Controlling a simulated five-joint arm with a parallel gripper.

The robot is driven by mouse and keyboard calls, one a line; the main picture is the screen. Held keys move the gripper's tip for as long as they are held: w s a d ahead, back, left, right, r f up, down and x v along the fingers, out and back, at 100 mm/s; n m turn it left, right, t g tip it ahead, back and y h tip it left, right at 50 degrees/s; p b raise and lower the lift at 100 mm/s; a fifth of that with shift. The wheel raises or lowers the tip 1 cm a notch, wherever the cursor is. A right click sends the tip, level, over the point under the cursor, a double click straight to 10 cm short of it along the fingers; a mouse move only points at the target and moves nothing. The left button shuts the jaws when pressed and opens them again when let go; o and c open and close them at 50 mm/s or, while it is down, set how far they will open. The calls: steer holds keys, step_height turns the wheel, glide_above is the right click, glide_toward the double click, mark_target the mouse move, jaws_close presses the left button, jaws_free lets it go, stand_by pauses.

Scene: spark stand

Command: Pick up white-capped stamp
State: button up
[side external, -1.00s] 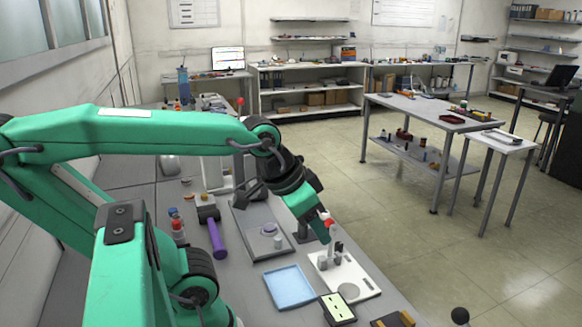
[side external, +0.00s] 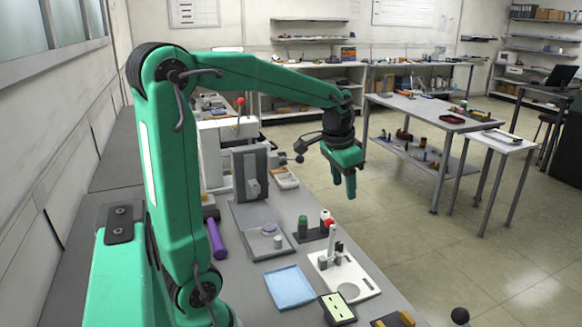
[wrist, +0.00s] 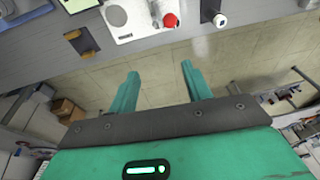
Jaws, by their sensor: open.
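The white-capped stamp (side external: 324,214) stands upright in the side view at the right end of a dark holder (side external: 310,237). A green-capped stamp (side external: 303,226) stands to its left. In the wrist view the white-capped stamp (wrist: 220,20) is at the top, right of the red knob, with a dark body. My gripper (side external: 345,188) is raised, up and right of the stamp in the side view. Its fingers are apart and empty; the wrist view (wrist: 160,70) shows only floor between them. The stamp's lower body is partly hidden by the red-knobbed post.
A white board (side external: 362,283) with a red-knobbed post (side external: 330,238) stands in front of the holder. The table's right edge drops to open floor.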

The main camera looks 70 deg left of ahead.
steer(key=w+a+f+g, duration=0.1)
steer(key=w+a+f, duration=0.35)
steer(key=a, duration=0.45)
steer(key=g, duration=0.1)
glide_above(325, 212)
steer(key=shift+h, duration=0.4)
step_height(325, 212, down, 7)
steer(key=shift+f, duration=1.35)
steer(key=shift+d+f, duration=0.1)
steer(key=shift+f, duration=2.5)
steer(key=c, duration=1.1)
